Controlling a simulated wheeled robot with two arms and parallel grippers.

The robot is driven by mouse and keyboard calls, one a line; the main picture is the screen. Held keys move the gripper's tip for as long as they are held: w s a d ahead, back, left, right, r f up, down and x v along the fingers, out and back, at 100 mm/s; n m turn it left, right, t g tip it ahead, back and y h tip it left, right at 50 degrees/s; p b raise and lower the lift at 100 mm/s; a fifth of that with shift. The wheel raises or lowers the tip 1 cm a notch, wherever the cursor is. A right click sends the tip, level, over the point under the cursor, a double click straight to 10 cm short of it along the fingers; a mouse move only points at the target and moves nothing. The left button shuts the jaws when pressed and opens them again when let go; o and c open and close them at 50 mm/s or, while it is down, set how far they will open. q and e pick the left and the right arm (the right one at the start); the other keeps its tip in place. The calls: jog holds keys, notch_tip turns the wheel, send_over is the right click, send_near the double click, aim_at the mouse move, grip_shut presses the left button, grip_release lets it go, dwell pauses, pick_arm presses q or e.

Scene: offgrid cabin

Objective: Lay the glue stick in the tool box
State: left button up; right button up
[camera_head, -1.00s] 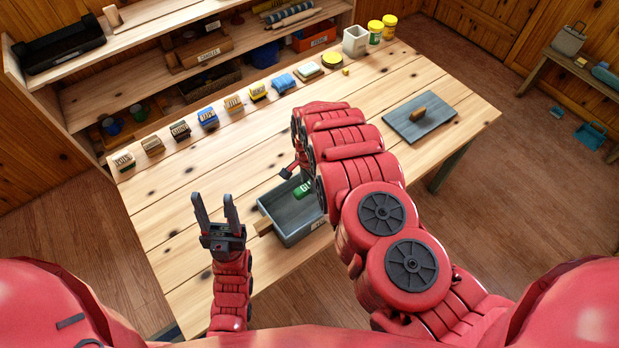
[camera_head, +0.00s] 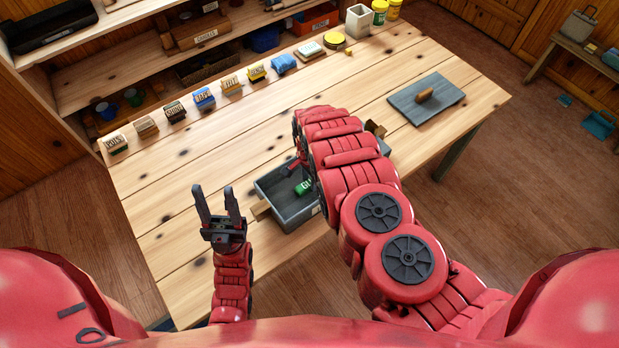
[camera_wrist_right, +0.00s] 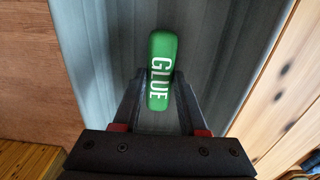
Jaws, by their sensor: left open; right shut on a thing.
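The green glue stick (camera_wrist_right: 162,70), marked GLUE, is between the fingers of my right gripper (camera_wrist_right: 160,88), which is shut on it. In the head view the glue stick (camera_head: 304,187) shows over the interior of the grey tool box (camera_head: 291,218), partly hidden by my right arm. The wrist view shows the box's grey floor behind the stick and its walls on both sides. I cannot tell whether the stick touches the floor. My left gripper (camera_head: 218,208) is open and empty, left of the box. My right arm hides the box's middle.
A grey lid (camera_head: 414,108) with a wooden handle lies on the table (camera_head: 180,220) to the right. Labelled blocks (camera_head: 204,99) line the back edge, with a pale square container (camera_head: 357,24) at the back right.

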jog(key=shift+f+b, duration=0.4)
jog(key=shift+f, duration=0.05)
dwell(0.3)
jog(key=o, duration=1.4)
jog(key=shift+r, duration=0.2)
notch_tip(320, 180, up, 10)
jog(key=p, duration=0.7)
jog(key=shift+f, duration=0.1)
dwell(0.6)
